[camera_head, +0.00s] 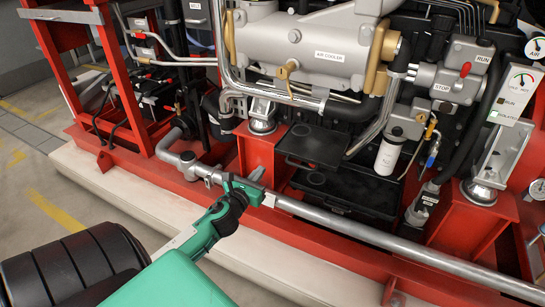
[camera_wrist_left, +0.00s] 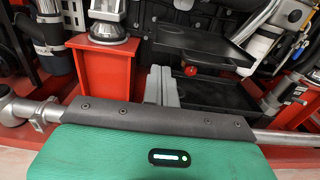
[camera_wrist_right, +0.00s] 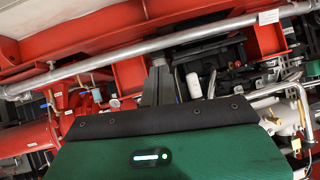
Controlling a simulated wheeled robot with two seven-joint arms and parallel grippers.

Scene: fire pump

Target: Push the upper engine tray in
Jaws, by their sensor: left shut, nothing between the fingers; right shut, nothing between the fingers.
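The upper engine tray (camera_head: 314,146) is a flat black tray under the engine, right of a red block. It also shows in the left wrist view (camera_wrist_left: 205,45). A lower black tray (camera_head: 350,192) sits beneath it. My left gripper (camera_head: 268,198) is shut and empty, in front of the red frame, lower left of the trays. In the left wrist view its fingers (camera_wrist_left: 162,85) stand left of a red knob (camera_wrist_left: 191,71) near the trays; contact cannot be told. My right gripper (camera_wrist_right: 157,85) is shut and empty in its wrist view and outside the head view.
A grey pipe (camera_head: 380,238) runs along the front of the red base. Red blocks (camera_head: 259,150) and (camera_head: 468,228) flank the trays. A white filter (camera_head: 388,157) hangs right of the upper tray. The floor at the left (camera_head: 30,185) is clear.

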